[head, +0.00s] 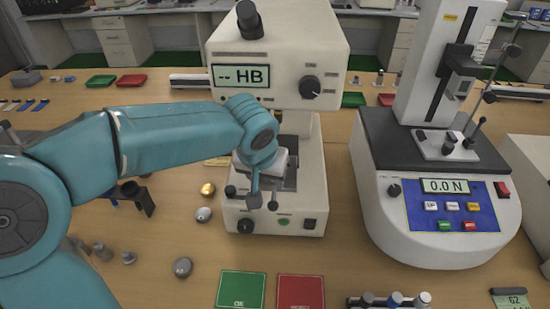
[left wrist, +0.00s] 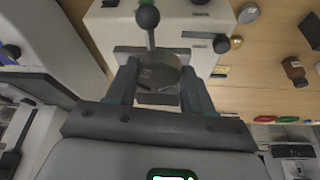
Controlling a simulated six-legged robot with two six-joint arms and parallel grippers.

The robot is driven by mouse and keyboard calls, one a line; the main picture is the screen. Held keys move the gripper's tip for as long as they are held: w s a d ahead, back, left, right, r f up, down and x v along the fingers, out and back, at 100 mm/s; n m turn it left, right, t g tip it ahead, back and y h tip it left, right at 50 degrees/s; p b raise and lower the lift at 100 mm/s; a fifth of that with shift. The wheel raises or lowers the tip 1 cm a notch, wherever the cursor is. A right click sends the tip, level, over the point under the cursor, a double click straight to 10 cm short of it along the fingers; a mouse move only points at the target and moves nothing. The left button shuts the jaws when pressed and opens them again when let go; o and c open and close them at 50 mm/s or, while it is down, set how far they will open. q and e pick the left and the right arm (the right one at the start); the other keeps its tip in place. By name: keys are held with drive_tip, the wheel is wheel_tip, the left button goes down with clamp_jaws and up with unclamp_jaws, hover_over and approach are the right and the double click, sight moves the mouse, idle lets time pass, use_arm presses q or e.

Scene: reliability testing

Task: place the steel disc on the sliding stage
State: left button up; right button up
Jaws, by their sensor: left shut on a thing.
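The steel disc (left wrist: 158,70) is a round grey metal piece between the two fingers of my left gripper (left wrist: 157,76) in the left wrist view. The gripper is shut on it. In the head view my left gripper (head: 262,185) is at the stage of the white HB tester (head: 270,100); the disc is hidden there behind my wrist. The grey sliding stage (head: 291,178) shows only partly beside my gripper. I cannot tell whether the disc touches it. A black ball lever (left wrist: 148,18) stands just beyond the disc. My right gripper is not in view.
A force tester (head: 435,215) reading 0.0 N stands to the right. A green tray (head: 241,289) and a red tray (head: 300,291) lie in front. A gold piece (head: 208,189) and several small metal parts lie left of the HB tester.

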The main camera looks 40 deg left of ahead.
use_arm(q)
drive_tip(key=shift+w+a+r, duration=0.1)
drive_tip(key=shift+w+a, duration=0.2)
drive_tip(key=shift+w, duration=0.6)
drive_tip(key=w, duration=0.2)
drive_tip(key=w+a+p, duration=0.1)
drive_tip(key=w, duration=0.1)
drive_tip(key=shift+a+p, duration=0.2)
drive_tip(key=shift+p, duration=0.1)
drive_tip(key=shift+f, duration=0.85)
drive_tip(key=shift+s+d, duration=0.1)
drive_tip(key=shift+s, duration=0.1)
